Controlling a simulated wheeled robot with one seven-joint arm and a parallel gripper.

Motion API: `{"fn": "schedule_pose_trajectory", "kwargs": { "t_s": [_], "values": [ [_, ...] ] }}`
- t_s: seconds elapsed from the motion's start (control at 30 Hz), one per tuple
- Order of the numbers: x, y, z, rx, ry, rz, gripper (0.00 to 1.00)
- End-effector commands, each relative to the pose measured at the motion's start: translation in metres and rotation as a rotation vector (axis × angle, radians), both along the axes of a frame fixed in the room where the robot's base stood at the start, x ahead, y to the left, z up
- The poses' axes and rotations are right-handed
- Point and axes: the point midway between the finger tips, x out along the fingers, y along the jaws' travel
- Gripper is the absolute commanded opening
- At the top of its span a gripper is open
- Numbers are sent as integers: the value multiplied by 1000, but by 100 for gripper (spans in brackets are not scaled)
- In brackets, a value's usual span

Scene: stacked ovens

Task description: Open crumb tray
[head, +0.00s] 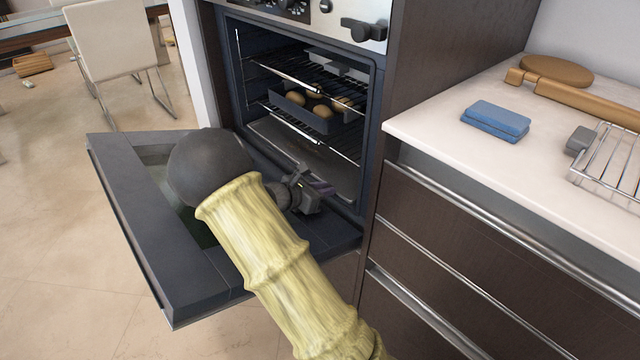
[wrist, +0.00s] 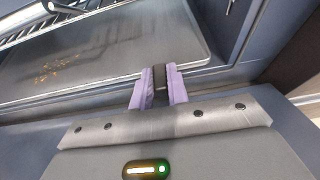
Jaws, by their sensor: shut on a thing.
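The crumb tray (head: 335,172) is a flat grey sheet at the bottom of the open oven cavity. In the wrist view the crumb tray (wrist: 110,45) has a pale rim and a patch of brown crumbs at left. My gripper (head: 322,187) reaches over the lowered door to the tray's front edge. In the wrist view the purple fingers of my gripper (wrist: 159,76) are closed on a small dark tab at the tray's front edge. My arm hides part of the door in the head view.
The oven door (head: 120,190) is folded down under my arm. Wire racks (head: 290,75) sit above the tray, one bearing a dark pan (head: 285,105) with several round brown items.

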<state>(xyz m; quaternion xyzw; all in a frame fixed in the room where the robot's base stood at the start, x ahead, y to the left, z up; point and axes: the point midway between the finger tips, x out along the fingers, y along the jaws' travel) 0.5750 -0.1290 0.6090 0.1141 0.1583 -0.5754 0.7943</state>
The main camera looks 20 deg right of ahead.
Motion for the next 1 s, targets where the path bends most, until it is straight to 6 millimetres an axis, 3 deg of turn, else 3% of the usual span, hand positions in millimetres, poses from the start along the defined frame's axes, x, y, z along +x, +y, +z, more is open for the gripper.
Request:
{"fn": "schedule_pose_trajectory", "kwargs": {
  "t_s": [0.37,0.4,0.5,0.83,1.0],
  "values": [
    [-2,-1,0,2,-2,-8,0],
    [-2,-2,0,2,-2,-8,22],
    [-2,-2,0,2,-2,-8,38],
    [-3,1,2,0,-1,-7,38],
    [-7,15,10,0,-1,-6,38]
  ]
}}
